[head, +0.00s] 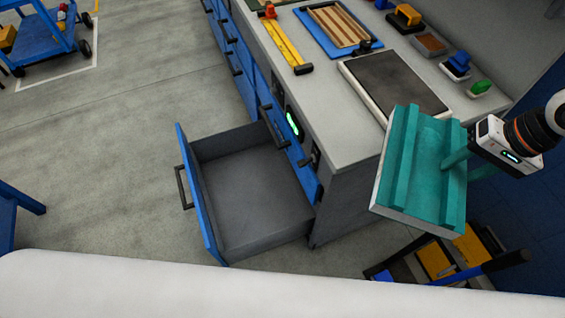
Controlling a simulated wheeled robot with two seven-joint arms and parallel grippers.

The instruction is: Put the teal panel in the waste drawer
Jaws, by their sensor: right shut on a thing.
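The teal panel (421,160) is at the right in the head view, held in the air beside the near end of the workbench. It is ribbed teal on its face, with a pale edge along its lower and left sides. My right gripper (462,157) is shut on it from the right; teal parts show at its jaws, and its fingertips are partly hidden. The waste drawer (213,247) is pulled open at centre left, with a blue front, black handle and grey, empty-looking interior. The panel is to the right of the drawer, apart from it. My left gripper is not in view.
The workbench (345,140) carries a dark tray (394,82), a yellow tool (287,45), a blue-framed wooden board (337,27) and several small items. Yellow and black items (437,260) lie below the panel. A blue cart (45,40) stands far left. The floor left of the drawer is clear.

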